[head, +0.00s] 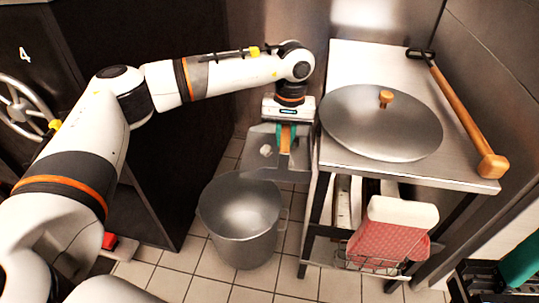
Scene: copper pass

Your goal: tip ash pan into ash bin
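The ash pan (315,150) is a shallow grey metal tray with a wooden handle. A pale lump lies in it. My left gripper (287,127) comes down from above and appears shut on the handle; the fingertips are partly hidden. The pan is held just above and behind the ash bin (240,241), beside the steel table. The bin is a round grey metal bucket standing upright on the floor, and the pan's front edge overlaps its back rim in the view. The visible inside of the bin looks bare.
The steel table (360,70) on the right carries a round lid (365,125) with a wooden knob and a long wooden-handled tool (465,115). A wire basket with a red-and-white package (390,232) is below. A dark cabinet (140,80) stands left. Tiled floor surrounds the bin.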

